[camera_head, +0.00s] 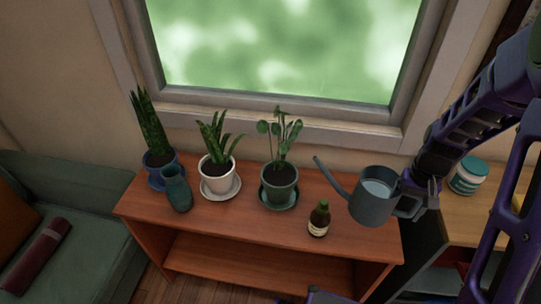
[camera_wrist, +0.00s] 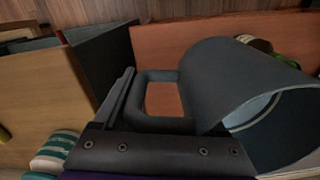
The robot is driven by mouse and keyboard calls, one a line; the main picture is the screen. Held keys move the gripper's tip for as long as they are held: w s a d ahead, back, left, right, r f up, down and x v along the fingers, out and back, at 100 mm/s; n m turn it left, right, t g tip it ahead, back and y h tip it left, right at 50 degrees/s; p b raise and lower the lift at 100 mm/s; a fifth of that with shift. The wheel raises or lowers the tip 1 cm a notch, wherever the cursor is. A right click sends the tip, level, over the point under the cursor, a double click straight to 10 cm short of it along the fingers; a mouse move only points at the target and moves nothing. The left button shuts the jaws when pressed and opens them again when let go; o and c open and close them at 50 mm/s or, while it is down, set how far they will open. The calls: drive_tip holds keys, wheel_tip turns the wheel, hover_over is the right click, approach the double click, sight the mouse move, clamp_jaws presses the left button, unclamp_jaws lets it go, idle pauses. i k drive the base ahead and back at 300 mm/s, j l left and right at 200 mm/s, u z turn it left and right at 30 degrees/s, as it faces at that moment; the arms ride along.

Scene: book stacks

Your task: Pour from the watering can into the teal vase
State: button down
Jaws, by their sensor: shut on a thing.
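The grey watering can (camera_head: 372,205) is held by its handle in my gripper (camera_head: 420,190) over the right end of the wooden shelf top. Its spout points up and left, and pale liquid shows inside. In the wrist view the can (camera_wrist: 225,85) fills the right side, with its handle between my fingers (camera_wrist: 160,125). The can looks roughly upright in the head view. The teal vase (camera_head: 178,190) stands on the left end of the shelf, well apart from the can. The inside of the vase is hard to see.
Between vase and can stand a white-potted plant (camera_head: 217,172), a green-potted plant (camera_head: 279,180) and a small brown bottle (camera_head: 319,218). A blue-potted snake plant (camera_head: 158,160) is behind the vase. A teal-and-white jar (camera_head: 468,176) sits on the right-hand table. The window (camera_head: 275,50) is behind.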

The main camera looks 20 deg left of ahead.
sight(178, 192)
drive_tip(key=k+u, duration=0.1)
drive_tip(key=k, duration=0.55)
drive_tip(key=j+u, duration=0.15)
drive_tip(key=u, duration=1.75)
drive_tip(key=i+j, duration=0.3)
drive_tip(key=j+u, duration=0.05)
